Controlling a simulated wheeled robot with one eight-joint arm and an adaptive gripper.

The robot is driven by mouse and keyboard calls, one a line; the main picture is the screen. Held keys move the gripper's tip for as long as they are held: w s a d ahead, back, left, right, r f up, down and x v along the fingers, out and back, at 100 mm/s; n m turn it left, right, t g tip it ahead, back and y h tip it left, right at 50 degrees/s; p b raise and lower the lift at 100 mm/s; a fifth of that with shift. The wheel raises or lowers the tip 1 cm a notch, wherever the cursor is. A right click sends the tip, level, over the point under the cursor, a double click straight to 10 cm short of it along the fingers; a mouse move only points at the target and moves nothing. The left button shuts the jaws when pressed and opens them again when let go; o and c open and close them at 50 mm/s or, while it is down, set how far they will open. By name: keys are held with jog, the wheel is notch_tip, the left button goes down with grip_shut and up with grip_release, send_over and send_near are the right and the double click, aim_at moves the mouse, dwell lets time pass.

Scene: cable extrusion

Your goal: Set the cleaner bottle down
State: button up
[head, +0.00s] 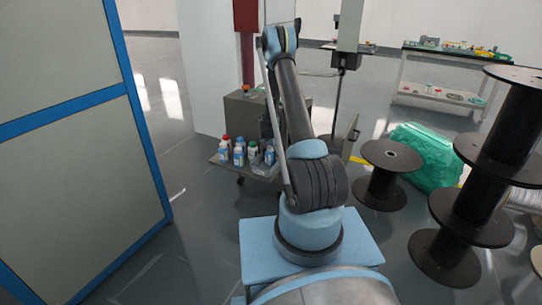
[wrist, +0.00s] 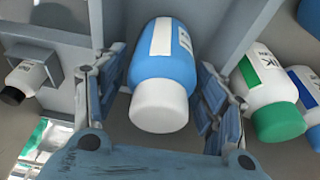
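The cleaner bottle (wrist: 163,85), blue with a white label and a white cap (wrist: 159,106), fills the middle of the wrist view, cap towards the camera. My gripper (wrist: 163,68) has one finger close along each side of it and looks shut on it. The bottle's base is hidden, so I cannot tell whether it touches a surface. In the head view my gripper is hidden behind my arm, which reaches towards the bottle cart.
In the wrist view, a green-capped bottle (wrist: 265,95) stands close to the right finger, with a blue-capped one (wrist: 307,90) beyond. A black-capped bottle (wrist: 24,80) is at the left. The cart (head: 222,161) holds several bottles. Black spools (head: 389,160) stand to the right.

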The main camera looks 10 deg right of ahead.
aim_at(268, 153)
dwell(0.3)
jog(key=s+r+n, duration=0.1)
jog(key=s+r, duration=0.3)
jog(key=r, duration=0.5)
jog(key=s+r, duration=0.5)
jog(key=r, duration=0.4)
jog(key=s+r+n, duration=0.1)
jog(key=s+r, duration=0.3)
jog(key=r, duration=0.5)
jog(key=s+r+n, duration=0.2)
jog(key=s+r, duration=0.7)
jog(key=s, duration=0.6)
jog(key=s+f+n+y, duration=0.1)
jog(key=s+f+n, duration=0.2)
jog(key=s, duration=2.5)
jog(key=shift+s+f+y, duration=0.2)
jog(key=shift+s+y, duration=0.15)
jog(key=shift+y, duration=0.05)
jog(key=shift+w, duration=0.1)
